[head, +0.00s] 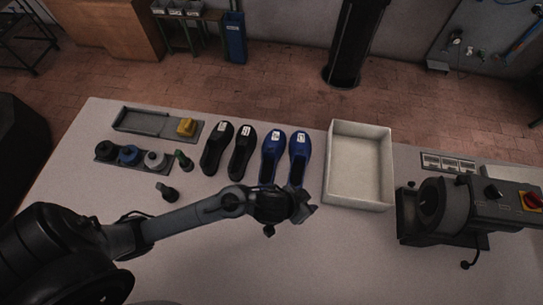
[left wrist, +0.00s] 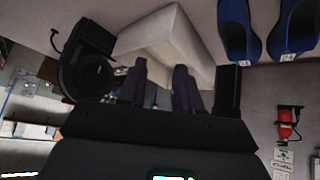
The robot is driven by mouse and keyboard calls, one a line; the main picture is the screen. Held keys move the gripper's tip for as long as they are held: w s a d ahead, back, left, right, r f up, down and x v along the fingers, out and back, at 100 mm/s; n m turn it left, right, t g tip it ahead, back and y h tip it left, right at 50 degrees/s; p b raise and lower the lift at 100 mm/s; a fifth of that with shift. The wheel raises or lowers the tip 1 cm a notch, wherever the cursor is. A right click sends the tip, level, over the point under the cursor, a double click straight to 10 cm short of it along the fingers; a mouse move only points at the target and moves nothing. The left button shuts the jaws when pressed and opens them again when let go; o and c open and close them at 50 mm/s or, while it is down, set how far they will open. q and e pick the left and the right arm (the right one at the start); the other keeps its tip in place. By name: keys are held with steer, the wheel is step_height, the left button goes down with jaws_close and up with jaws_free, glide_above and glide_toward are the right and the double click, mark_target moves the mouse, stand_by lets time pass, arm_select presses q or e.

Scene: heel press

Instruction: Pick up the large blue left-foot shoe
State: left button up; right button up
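Two blue shoes stand side by side on the table in the head view, the left one (head: 271,157) and the right one (head: 299,155), each with a white label at its far end. I cannot read the label details. Both also show at the top right of the left wrist view, one (left wrist: 238,30) and the other (left wrist: 293,30). My left gripper (head: 309,209) is just in front of the near ends of the blue shoes, apart from them. In the left wrist view its two fingers (left wrist: 160,85) stand apart with nothing between them. My right gripper is not in view.
Two black shoes (head: 229,150) stand left of the blue pair. A white open box (head: 360,202) is to their right, then a grey press machine (head: 445,205). A tray (head: 142,122) and several knobs (head: 129,154) are at the left. The front table area is clear.

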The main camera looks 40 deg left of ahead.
arm_select(q)
steer(key=w+d+f+g+h, duration=0.1)
steer(key=w+f, duration=0.2)
steer(key=f, duration=0.1)
steer(key=n+g+y+b, duration=0.35)
steer(key=n+g, duration=0.25)
steer(key=n, duration=0.2)
glide_toward(271, 156)
steer(key=s+d, duration=0.2)
steer(key=s, duration=0.4)
steer(key=f, duration=0.1)
steer(key=a+f, duration=0.1)
steer(key=f+n+b, duration=0.1)
steer(key=shift+a+y, duration=0.25)
steer(key=shift+a, duration=0.1)
steer(key=shift+f, duration=0.9)
steer(key=shift+w+a+f, duration=0.1)
steer(key=shift+f, duration=1.45)
steer(key=shift+w+a+f, duration=0.1)
steer(key=shift+f, duration=1.5)
steer(key=shift+p, duration=0.35)
